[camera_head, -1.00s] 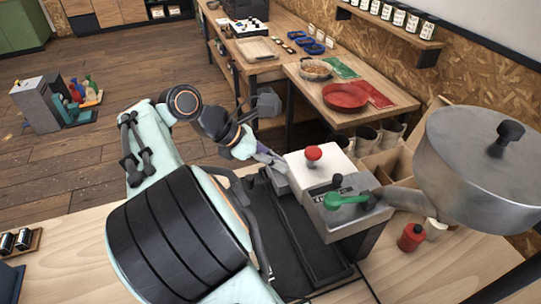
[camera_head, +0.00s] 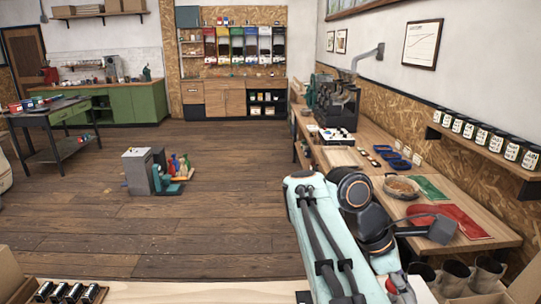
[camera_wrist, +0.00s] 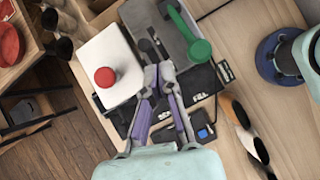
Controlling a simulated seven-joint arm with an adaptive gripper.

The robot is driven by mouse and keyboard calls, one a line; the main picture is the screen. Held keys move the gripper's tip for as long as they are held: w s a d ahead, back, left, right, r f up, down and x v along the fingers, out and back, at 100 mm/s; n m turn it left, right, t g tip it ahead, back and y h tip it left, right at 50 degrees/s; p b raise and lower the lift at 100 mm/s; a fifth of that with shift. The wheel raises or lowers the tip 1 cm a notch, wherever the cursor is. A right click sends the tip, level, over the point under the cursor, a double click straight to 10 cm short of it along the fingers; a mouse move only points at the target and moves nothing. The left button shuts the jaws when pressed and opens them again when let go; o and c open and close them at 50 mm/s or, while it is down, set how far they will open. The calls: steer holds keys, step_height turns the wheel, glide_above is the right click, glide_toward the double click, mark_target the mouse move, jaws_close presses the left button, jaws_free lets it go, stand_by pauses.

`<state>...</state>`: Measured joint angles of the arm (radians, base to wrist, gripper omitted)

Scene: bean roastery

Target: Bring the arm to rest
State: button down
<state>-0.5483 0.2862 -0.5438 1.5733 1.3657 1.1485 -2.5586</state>
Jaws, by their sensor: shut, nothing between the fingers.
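My gripper (camera_wrist: 157,72) shows in the wrist view with its two purple-grey fingers converging and their tips together, nothing between them. A white box with a red knob (camera_wrist: 106,77) lies just left of the fingertips. I cannot tell whether the fingers touch anything. In the head view my pale green arm (camera_head: 320,225) rises from the bottom edge, and the gripper is out of sight.
In the head view a wooden bench (camera_head: 480,225) on the right holds a bowl (camera_head: 400,187), a red mat and a green mat (camera_head: 430,187). Wide floor (camera_head: 200,225) is open to the left.

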steer(key=s+f+m+t+y, duration=0.15)
steer(key=s+y, duration=0.25)
steer(key=s, duration=0.5)
steer(key=s+a+f+m+y, duration=0.3)
steer(key=s+a+f+m, duration=0.5)
steer(key=a+m, duration=0.3)
steer(key=shift+s+a+f+m, duration=0.3)
steer(key=shift+a+f, duration=0.3)
steer(key=shift+a, duration=0.4)
